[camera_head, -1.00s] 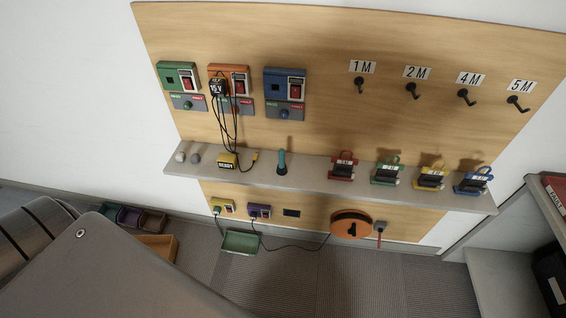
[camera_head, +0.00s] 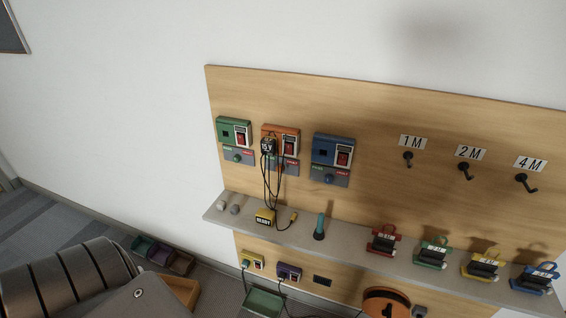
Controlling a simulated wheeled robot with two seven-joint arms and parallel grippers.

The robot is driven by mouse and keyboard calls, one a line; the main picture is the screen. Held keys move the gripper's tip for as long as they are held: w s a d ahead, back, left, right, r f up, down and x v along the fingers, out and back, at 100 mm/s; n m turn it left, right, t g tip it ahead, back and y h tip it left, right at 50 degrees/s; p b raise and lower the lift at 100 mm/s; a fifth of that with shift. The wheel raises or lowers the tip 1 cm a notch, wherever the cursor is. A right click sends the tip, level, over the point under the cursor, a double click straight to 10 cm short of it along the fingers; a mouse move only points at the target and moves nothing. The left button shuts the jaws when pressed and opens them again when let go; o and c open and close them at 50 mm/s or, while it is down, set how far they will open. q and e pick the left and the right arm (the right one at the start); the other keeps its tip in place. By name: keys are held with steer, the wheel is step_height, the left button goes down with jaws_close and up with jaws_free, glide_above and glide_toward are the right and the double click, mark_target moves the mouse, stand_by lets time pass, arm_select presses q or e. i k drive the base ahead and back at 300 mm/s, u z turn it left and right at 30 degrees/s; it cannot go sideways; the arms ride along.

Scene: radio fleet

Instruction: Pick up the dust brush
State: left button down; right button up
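Neither of my grippers is in view. Only grey metal parts of my own body show at the lower left, well apart from the shelf.
Red (camera_head: 382,240), green (camera_head: 433,252), yellow (camera_head: 482,266) and blue (camera_head: 535,278) units stand to the right. Hooks and switch boxes are on the wooden board (camera_head: 380,115). Bins (camera_head: 180,290) lie on the floor.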

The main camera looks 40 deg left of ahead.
mark_target(318, 235)
steer(key=z, duration=2.4)
steer(key=i, duration=1.35)
steer(key=u, duration=2.95)
